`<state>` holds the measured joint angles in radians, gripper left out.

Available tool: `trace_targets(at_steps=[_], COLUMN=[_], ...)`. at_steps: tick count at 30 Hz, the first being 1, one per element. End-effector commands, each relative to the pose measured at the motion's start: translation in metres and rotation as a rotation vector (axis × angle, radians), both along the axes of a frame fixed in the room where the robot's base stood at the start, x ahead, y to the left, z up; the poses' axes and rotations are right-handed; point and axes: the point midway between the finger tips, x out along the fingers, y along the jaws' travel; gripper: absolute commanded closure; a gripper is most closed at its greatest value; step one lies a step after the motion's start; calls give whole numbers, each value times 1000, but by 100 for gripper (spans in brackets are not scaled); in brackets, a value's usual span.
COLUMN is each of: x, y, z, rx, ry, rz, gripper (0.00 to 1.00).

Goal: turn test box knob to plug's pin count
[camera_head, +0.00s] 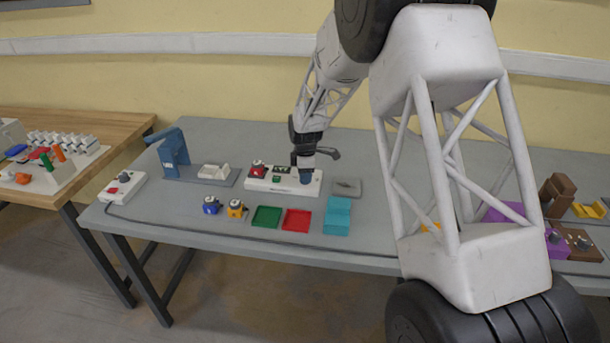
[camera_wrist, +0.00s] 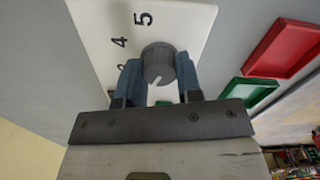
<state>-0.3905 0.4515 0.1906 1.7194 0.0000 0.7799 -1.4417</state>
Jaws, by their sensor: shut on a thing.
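The white test box (camera_head: 284,187) stands on the grey table in the head view. A red plug-like piece (camera_head: 257,172) sits at its left end, next to a small dark display (camera_head: 282,170) and a green part. My gripper (camera_head: 305,178) is at the box's right end, pointing down. In the wrist view my gripper (camera_wrist: 158,78) has its blue fingers shut on the round grey knob (camera_wrist: 157,58), one on each side. The knob's white pointer line faces the lower edge of the picture. Printed 4 and 5 show on the face; another digit is partly hidden by a finger. The plug's pins are not visible.
A blue plug (camera_head: 211,205) and a yellow plug (camera_head: 236,209) stand in front of the box. A blue press-like stand (camera_head: 174,152) is to the left.

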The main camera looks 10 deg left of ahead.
Motion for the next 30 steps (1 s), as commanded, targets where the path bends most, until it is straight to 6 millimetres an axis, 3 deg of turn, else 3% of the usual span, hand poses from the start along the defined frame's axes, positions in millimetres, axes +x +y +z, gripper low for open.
trace_targets(at_steps=[14,30], x=[0,0], y=[0,0], z=[0,0], rx=[0,0], ry=[0,0], rz=[-69,-478], gripper=[91,91])
